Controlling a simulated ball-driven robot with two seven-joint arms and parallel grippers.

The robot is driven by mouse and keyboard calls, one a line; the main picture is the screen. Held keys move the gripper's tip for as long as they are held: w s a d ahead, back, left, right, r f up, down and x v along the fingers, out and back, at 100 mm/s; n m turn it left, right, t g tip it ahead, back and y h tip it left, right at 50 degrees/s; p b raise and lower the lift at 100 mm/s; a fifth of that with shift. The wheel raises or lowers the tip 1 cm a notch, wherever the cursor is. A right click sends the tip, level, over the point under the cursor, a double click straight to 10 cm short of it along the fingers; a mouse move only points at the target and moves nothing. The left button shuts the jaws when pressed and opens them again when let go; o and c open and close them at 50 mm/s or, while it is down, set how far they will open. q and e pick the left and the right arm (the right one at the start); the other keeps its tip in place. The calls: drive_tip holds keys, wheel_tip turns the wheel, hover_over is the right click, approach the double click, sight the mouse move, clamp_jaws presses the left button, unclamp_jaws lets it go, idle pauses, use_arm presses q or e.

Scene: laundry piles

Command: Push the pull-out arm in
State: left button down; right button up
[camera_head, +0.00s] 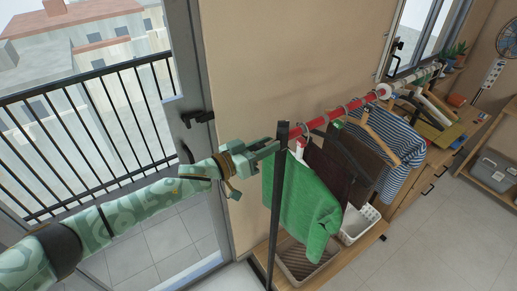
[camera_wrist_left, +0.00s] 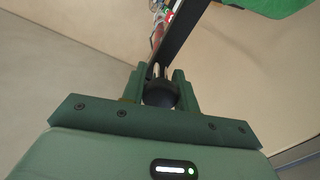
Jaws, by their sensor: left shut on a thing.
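The pull-out arm shows in the left wrist view as a short silver rod with a dark round knob (camera_wrist_left: 160,94) on its end. My left gripper (camera_wrist_left: 159,84) is shut on the knob, with one finger on each side. In the head view my left gripper (camera_head: 268,149) is close to the top of the black upright post (camera_head: 279,190) of the clothes rack. The pull-out arm itself is hidden there by the gripper. The rack's red rail (camera_head: 333,115) runs away behind the post. My right gripper is not in view.
A green cloth (camera_head: 305,205), brown garments and a striped shirt (camera_head: 398,137) hang from the rail. A basket (camera_head: 300,262) and a white bin (camera_head: 360,225) stand below. A balcony door with a handle (camera_head: 197,117) is left of the rack. Bare floor lies to the right.

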use_arm(q)
drive_tip(key=c, duration=1.2)
unclamp_jaws()
drive_tip(key=shift+c, duration=0.2)
drive_tip(key=shift+o, duration=0.9)
drive_tip(key=shift+a, duration=0.1)
drive_tip(key=b+v, duration=0.2)
drive_tip(key=v, duration=1.4)
